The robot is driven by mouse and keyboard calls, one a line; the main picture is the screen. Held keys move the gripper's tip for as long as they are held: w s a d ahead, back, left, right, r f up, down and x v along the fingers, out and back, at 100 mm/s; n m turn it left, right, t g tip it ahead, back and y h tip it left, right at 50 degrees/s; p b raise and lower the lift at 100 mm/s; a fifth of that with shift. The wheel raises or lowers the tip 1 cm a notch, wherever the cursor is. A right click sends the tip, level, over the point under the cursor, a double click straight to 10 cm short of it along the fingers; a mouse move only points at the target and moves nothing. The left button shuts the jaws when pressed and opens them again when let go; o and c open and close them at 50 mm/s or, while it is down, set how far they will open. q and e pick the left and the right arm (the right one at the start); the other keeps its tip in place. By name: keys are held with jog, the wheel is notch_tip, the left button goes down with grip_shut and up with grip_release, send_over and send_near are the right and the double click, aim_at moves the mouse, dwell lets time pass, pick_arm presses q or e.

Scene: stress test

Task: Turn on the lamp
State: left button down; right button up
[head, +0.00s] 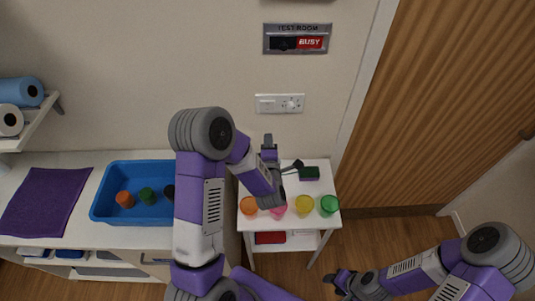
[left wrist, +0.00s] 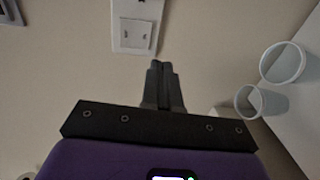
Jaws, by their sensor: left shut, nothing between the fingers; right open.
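A white wall panel (head: 280,103) with a switch part and a round knob or socket part is on the wall above the small table; no lamp can be made out. My left gripper (head: 268,142) is shut and empty, just below the panel in the head view. In the left wrist view a white panel (left wrist: 134,34) with a square plate lies just beyond and left of the shut fingertips (left wrist: 158,66). I cannot tell whether they touch it; a gap shows. My right gripper (head: 336,279) is open and empty, low at the right over the floor.
A small white table (head: 325,188) holds orange, pink, yellow and green cups (head: 329,205) and a dark green-ended object (head: 309,173). A blue tray (head: 103,207) with small blocks stands on the left counter. A "BUSY" sign (head: 297,39) hangs above; a wooden door (head: 450,100) is right.

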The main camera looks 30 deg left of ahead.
pick_arm(q)
jog(key=v, duration=0.3)
jog(key=shift+s+d+f+b, duration=0.2)
jog(key=shift+s+f+b, duration=0.1)
jog(key=shift+s+f, duration=0.1)
pick_arm(e)
jog(key=shift+f, duration=0.45)
